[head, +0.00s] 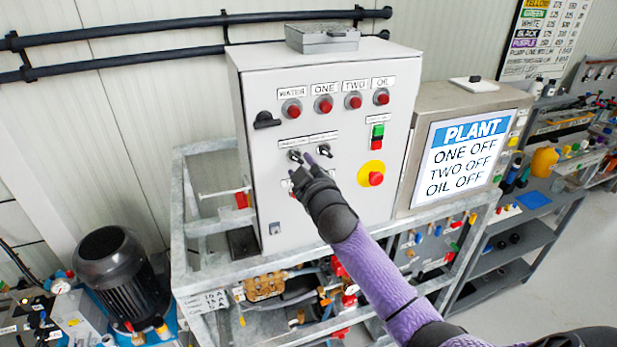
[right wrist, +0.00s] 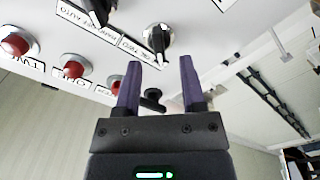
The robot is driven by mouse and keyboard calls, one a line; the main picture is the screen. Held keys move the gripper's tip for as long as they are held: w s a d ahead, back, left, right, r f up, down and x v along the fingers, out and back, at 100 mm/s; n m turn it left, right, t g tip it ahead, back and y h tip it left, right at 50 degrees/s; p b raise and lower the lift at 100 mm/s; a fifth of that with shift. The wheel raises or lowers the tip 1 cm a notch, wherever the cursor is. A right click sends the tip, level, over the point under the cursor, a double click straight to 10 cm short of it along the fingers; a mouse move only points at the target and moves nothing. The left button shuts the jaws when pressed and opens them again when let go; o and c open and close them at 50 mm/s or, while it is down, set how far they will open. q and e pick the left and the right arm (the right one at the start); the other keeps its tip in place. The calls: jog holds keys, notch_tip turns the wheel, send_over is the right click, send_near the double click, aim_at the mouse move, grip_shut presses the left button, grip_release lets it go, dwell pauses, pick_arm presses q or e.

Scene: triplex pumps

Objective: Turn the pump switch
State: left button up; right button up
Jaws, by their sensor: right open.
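A light grey control cabinet (head: 255,185) carries two black rotary switches on its door, a left one (head: 295,156) and a right one (head: 325,150). I cannot tell which one is the pump switch. My right gripper (head: 302,166) is in front of the door, just below these switches. In the right wrist view the right gripper (right wrist: 160,75) is open with nothing between its purple fingers. One black switch (right wrist: 158,40) with a white mark shows just beyond the fingertips, apart from them. Another switch (right wrist: 97,10) is cut by the top edge. My left gripper is out of view.
Red lamps under labels WATER, ONE, TWO and OIL (head: 381,97) line the door's top. A red stop button on yellow (head: 376,178) and a green and red button pair (head: 377,136) sit to the right. A screen (head: 465,160) reads PLANT, ONE OFF, TWO OFF, OIL OFF.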

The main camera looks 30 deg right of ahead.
jog(key=v, duration=0.7)
jog(key=shift+s+b, duration=0.25)
jog(key=shift+b, duration=0.05)
jog(key=shift+a, duration=0.1)
